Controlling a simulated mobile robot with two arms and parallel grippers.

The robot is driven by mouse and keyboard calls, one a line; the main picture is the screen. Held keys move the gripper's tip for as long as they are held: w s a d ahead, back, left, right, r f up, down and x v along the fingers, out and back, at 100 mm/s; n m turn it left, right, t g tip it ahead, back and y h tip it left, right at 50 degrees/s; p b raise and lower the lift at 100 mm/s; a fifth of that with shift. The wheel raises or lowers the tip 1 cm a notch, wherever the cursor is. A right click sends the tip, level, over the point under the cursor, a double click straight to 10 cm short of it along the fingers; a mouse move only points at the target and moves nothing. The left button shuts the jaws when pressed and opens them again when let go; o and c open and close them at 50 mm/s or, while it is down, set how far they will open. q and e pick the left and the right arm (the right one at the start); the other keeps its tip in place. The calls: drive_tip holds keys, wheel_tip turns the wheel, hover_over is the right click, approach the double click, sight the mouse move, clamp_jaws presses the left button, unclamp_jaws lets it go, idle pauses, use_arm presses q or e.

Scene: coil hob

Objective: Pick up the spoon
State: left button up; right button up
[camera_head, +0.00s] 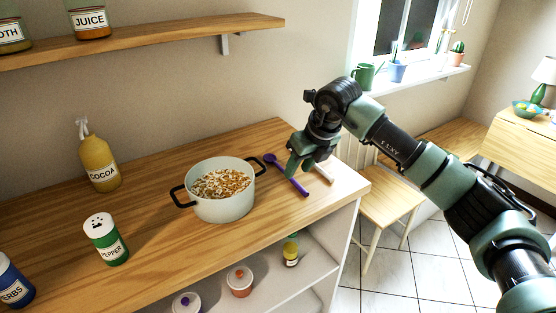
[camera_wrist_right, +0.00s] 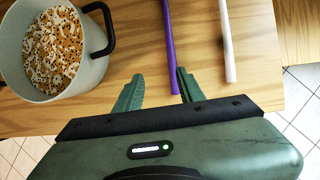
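The purple spoon (camera_head: 296,184) lies on the wooden counter to the right of the pot, its bowl end toward the back. In the right wrist view its straight handle (camera_wrist_right: 170,45) runs down to the gap between my fingertips, closer to the right finger. My right gripper (camera_wrist_right: 160,82) is open and empty. In the head view my right gripper (camera_head: 292,168) is over the spoon and hides part of that area; I cannot tell its exact height. My left gripper is not in view.
A pot (camera_head: 224,204) of food with black handles stands left of the spoon. A pale utensil (camera_wrist_right: 228,40) lies to its right. A cocoa bottle (camera_head: 100,165) and pepper shaker (camera_head: 106,240) stand farther left. The counter's right edge is near.

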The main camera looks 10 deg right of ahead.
sight(298, 184)
drive_tip(key=shift+w+d+r+h, duration=0.15)
drive_tip(key=shift+w+d, duration=0.15)
drive_tip(key=shift+d, duration=0.15)
drive_tip(key=shift+w+d+h, duration=0.15)
drive_tip(key=shift+w+d, duration=0.1)
drive_tip(key=shift+d, duration=0.15)
drive_tip(key=shift+s+d, duration=0.1)
drive_tip(key=shift+s+f+p, duration=0.3)
drive_tip(key=shift+s+f, duration=0.05)
drive_tip(key=shift+f, duration=0.25)
drive_tip(key=shift+p+x, duration=0.45)
drive_tip(key=shift+x, duration=2.05)
drive_tip(key=shift+s+f, duration=0.1)
drive_tip(key=shift+f, duration=0.3)
clamp_jaws()
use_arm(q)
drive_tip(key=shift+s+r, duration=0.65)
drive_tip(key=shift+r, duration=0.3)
